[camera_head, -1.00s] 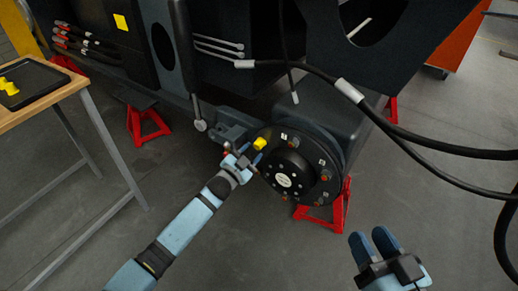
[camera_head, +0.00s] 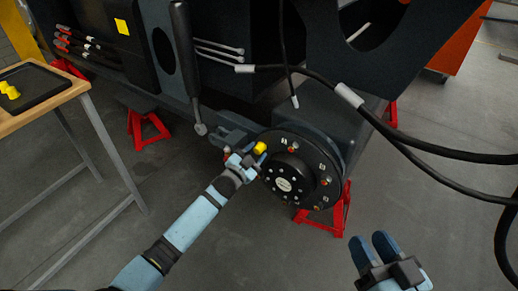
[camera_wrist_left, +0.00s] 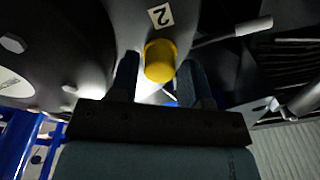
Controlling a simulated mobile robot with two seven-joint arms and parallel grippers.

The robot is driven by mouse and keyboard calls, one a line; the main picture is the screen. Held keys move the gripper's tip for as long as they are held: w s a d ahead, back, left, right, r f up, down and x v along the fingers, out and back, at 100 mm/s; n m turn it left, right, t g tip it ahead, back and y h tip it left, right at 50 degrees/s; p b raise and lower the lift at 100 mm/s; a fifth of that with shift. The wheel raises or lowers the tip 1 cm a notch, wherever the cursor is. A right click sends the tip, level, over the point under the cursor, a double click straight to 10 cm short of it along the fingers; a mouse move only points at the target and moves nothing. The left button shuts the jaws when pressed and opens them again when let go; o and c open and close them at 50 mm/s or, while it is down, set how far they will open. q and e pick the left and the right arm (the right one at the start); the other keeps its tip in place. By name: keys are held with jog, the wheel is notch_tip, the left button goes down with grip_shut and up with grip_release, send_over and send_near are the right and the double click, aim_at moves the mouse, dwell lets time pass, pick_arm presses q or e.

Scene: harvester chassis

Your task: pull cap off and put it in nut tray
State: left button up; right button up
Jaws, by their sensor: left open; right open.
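A yellow cap (camera_head: 260,148) sits on the rim of the black wheel hub (camera_head: 300,185), at its upper left. In the left wrist view the cap (camera_wrist_left: 160,60) stands between the two fingers, below a label marked 2. My left gripper (camera_head: 254,157) is open around the cap, with a gap visible on both sides. My right gripper (camera_head: 373,250) is open and empty, over the floor at lower right. The black tray (camera_head: 40,88) on the wooden table holds yellow caps (camera_head: 8,90).
The table (camera_head: 60,96) stands at the left. A red stand (camera_head: 328,212) is under the hub and another (camera_head: 147,127) is further left. Black hoses (camera_head: 410,145) hang at the right.

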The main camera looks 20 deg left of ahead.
aim_at(257, 152)
pick_arm(q)
jog(key=shift+c, duration=0.4)
jog(key=c, duration=0.4)
jog(key=shift+s, duration=0.1)
jog(key=shift+p+v, duration=1.35)
jog(key=shift+v, duration=1.15)
